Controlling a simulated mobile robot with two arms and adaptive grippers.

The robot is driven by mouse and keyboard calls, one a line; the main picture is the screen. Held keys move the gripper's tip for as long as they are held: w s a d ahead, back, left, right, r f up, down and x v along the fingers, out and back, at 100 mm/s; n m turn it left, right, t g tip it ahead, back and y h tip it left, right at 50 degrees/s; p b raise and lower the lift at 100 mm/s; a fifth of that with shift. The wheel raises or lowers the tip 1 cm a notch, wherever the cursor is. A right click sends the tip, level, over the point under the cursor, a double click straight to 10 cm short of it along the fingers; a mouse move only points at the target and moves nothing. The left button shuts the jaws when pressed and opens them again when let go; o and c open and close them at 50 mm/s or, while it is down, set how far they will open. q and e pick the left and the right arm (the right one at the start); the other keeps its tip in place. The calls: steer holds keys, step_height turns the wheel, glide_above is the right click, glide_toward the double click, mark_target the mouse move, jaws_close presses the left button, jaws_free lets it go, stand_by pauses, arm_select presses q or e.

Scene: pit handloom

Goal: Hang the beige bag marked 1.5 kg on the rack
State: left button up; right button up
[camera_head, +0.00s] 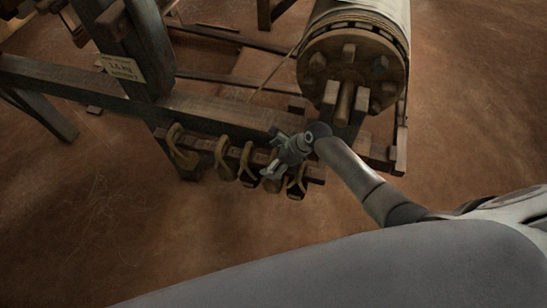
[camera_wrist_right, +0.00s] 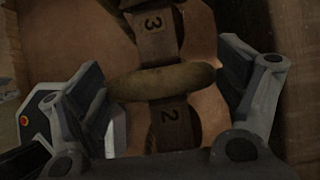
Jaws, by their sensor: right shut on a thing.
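My right gripper (camera_head: 272,170) is at the right part of the low wooden rack (camera_head: 316,174) under the loom. In the right wrist view, the gripper (camera_wrist_right: 163,82) is shut on a thick tan-beige roll, apparently the handle or top of a bag (camera_wrist_right: 165,80), lying across between its two fingers. The rest of this bag is hidden, and no weight mark is readable on it. Behind and below it, a brown strip carries the numbers 3 and 2. Several tan loops or bags hang along the rack, one at its left end (camera_head: 183,152). My left gripper is not in view.
A wooden loom beam (camera_head: 220,108) runs just behind the rack. A large cloth roller (camera_head: 352,65) stands above right. A small lettered sign (camera_head: 120,69) is on the loom post; its text is hard to read. The earthen floor in front is clear.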

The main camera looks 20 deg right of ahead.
steer(key=shift+w, duration=0.1)
steer(key=o, duration=1.9)
steer(key=shift+c, duration=0.2)
